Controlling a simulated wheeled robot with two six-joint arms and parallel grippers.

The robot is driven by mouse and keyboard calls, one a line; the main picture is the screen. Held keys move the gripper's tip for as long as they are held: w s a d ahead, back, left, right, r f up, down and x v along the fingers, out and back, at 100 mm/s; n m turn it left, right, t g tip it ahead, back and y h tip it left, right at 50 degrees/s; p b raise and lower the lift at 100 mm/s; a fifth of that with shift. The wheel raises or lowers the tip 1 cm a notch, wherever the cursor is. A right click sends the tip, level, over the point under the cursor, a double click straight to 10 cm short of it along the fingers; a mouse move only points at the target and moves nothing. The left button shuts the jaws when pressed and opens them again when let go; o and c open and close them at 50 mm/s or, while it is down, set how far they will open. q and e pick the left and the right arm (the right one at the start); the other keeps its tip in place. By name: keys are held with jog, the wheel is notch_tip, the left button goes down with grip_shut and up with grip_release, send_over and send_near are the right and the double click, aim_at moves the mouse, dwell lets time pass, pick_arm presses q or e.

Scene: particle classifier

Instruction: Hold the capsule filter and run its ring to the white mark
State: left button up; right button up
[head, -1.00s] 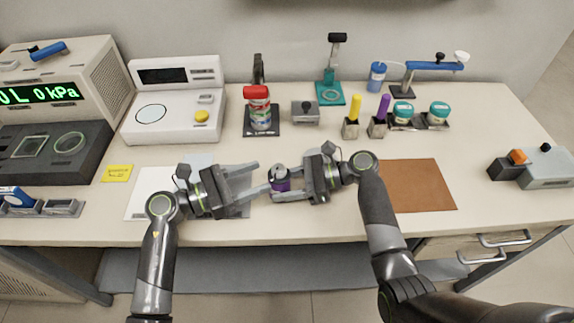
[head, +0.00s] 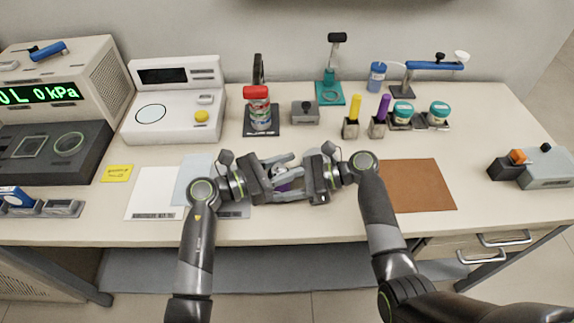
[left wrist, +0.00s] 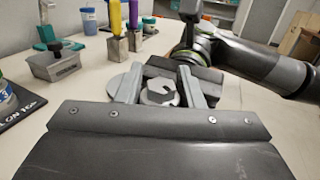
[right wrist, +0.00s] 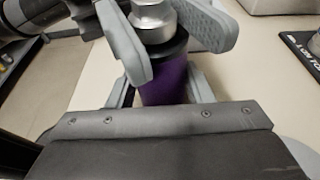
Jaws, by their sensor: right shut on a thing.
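The capsule filter (head: 283,187) has a purple body with a silver top and a dark ring (right wrist: 168,48) below that top. It stands upright between my two grippers, partly hidden in the head view. My right gripper (right wrist: 165,90) is shut on its purple body. My left gripper (head: 290,177) has come in from the left, its fingers one on each side of the silver top, open with small gaps. The top also shows in the left wrist view (left wrist: 160,92). I cannot make out a white mark on the filter.
A brown mat (head: 418,187) lies to the right and a white sheet (head: 152,190) to the left. Behind stand a red-capped stack (head: 258,108), a grey box (head: 305,113), and yellow (head: 354,110) and purple (head: 382,110) handled tools in holders.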

pick_arm(q)
jog(key=c, duration=0.5)
jog(key=shift+s+m+g+h, duration=0.15)
jog(key=shift+m+g+h, duration=0.15)
jog(key=shift+m+g, duration=0.65)
jog(key=shift+s+m+g+h, duration=0.1)
jog(key=shift+m+g+h, duration=0.35)
jog(key=shift+g, duration=0.9)
jog(key=o, duration=1)
jog(key=shift+c, duration=0.2)
jog(key=a, duration=0.4)
jog(key=s+a, duration=0.1)
jog(key=a, duration=0.7)
jog(key=shift+s, duration=0.25)
jog(key=shift+d, duration=0.1)
